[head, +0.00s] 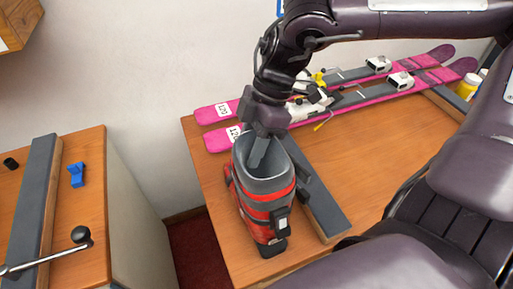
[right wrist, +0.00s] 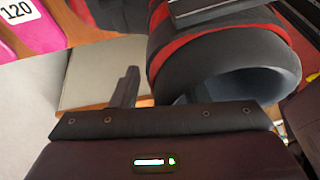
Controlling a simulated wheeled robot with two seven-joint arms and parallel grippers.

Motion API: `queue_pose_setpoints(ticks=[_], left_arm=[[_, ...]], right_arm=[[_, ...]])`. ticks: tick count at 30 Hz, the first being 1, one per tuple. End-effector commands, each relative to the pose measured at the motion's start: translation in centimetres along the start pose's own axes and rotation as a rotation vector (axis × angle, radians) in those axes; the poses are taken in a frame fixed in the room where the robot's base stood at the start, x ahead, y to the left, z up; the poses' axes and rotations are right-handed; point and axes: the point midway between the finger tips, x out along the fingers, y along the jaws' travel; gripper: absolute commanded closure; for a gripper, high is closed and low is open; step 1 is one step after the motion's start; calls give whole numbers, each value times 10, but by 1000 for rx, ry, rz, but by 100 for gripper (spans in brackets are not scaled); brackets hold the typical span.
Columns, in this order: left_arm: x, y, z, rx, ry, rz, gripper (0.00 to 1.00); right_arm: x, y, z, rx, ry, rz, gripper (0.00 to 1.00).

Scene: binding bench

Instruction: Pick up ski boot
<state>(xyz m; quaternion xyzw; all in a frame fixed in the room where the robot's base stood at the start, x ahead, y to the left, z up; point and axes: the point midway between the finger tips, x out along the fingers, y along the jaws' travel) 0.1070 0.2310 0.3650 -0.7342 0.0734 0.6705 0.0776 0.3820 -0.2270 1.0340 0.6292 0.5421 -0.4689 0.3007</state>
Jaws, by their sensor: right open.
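The ski boot (head: 268,205), red and grey with a dark cuff, stands upright on the wooden bench near its front left corner. Its open top faces up. My right gripper (head: 279,170) is open at the boot's top. Whether the fingers touch the boot cannot be told. My left gripper is out of view.
Pink skis with white bindings (head: 345,97) lie across the back of the bench (head: 400,140). A dark grey strip (head: 315,195) lies just right of the boot. A yellow bottle (head: 468,86) stands at the right. A separate cabinet (head: 95,180) is left, across a gap.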

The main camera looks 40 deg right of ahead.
Motion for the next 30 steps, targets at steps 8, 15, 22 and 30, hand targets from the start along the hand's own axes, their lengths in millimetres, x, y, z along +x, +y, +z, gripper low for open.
queue_pose_setpoints(ticks=[8,15,22,30], left_arm=[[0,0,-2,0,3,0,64],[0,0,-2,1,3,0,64],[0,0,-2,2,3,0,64],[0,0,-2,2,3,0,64]], right_arm=[[0,0,0,0,0,0,93],[0,0,0,1,0,0,100],[-1,0,0,1,0,-1,100],[-1,0,0,1,0,-1,100]])
